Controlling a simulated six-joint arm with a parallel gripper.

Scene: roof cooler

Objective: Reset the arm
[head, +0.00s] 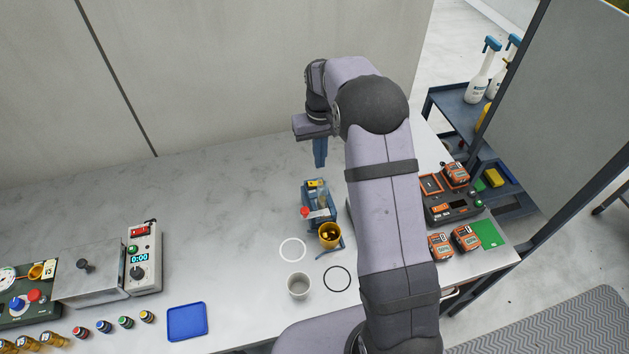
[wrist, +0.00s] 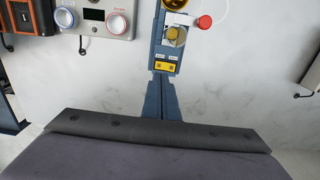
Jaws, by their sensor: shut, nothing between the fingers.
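My gripper (head: 320,152) hangs from the raised arm above the back of the table, pointing down, in the head view. Its blue fingers are shut with nothing between them. In the wrist view the shut gripper (wrist: 161,97) points toward a small blue device with a yellow label (wrist: 165,66) and a red knob (wrist: 205,22). That blue device (head: 309,198) stands on the table below and in front of the gripper in the head view, apart from it. My arm covers part of the table to the right.
A yellow cup (head: 330,236), a grey cup (head: 298,285), white ring (head: 292,249) and black ring (head: 337,279) are near the device. A charger (head: 452,207) with orange batteries is right. A timer box (head: 143,258) and blue tray (head: 187,322) are left. The table's back left is clear.

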